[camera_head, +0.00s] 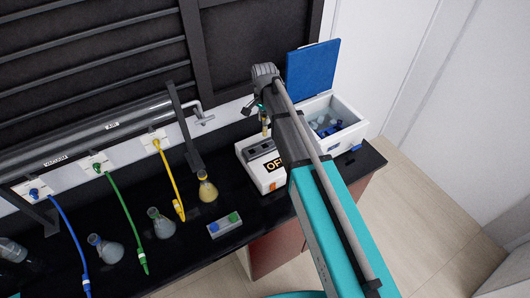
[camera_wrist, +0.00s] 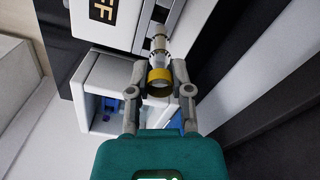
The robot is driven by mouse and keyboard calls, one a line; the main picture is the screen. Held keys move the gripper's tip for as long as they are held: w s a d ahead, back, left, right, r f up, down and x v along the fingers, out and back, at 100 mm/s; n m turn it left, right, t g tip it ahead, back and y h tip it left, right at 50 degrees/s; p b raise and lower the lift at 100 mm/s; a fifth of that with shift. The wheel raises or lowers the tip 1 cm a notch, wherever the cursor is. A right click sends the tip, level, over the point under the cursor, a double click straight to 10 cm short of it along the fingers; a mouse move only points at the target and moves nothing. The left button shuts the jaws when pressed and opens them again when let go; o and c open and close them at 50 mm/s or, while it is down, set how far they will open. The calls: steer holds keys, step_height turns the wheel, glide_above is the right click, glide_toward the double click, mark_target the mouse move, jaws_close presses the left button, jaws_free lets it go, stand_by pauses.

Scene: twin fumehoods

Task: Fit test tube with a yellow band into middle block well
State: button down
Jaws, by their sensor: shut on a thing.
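My gripper (camera_wrist: 159,82) is shut on the test tube with a yellow band (camera_wrist: 159,50). The yellow band (camera_wrist: 160,76) sits between the fingertips, and the clear tube reaches away from my wrist camera. In the head view the tube (camera_head: 265,124) hangs roughly upright over the back of the white block device (camera_head: 246,153), below my gripper (camera_head: 259,107). The device also shows in the wrist view (camera_wrist: 121,37), with the tube's far end against its dark top. I cannot tell whether the tube touches or enters a well; the middle well is not clearly visible.
The device display (camera_head: 273,166) reads OFF in part. An open white box (camera_head: 350,129) with a blue lid (camera_head: 312,70) and blue items stands to the right. A small rack (camera_head: 226,230) with blue and green caps and several flasks stand to the left.

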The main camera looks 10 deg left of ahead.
mark_target(264, 136)
step_height(264, 136, down, 6)
steer(key=b, duration=0.6)
steer(key=shift+f, duration=0.2)
stand_by(0.5)
steer(key=shift+f+b, duration=1.85)
steer(key=shift+b, duration=0.2)
steer(key=shift+f, duration=0.15)
steer(key=c, duration=0.5)
jaws_free()
steer(key=shift+c, duration=0.2)
steer(key=shift+r, duration=0.25)
step_height(264, 136, up, 12)
steer(key=p, duration=1.2)
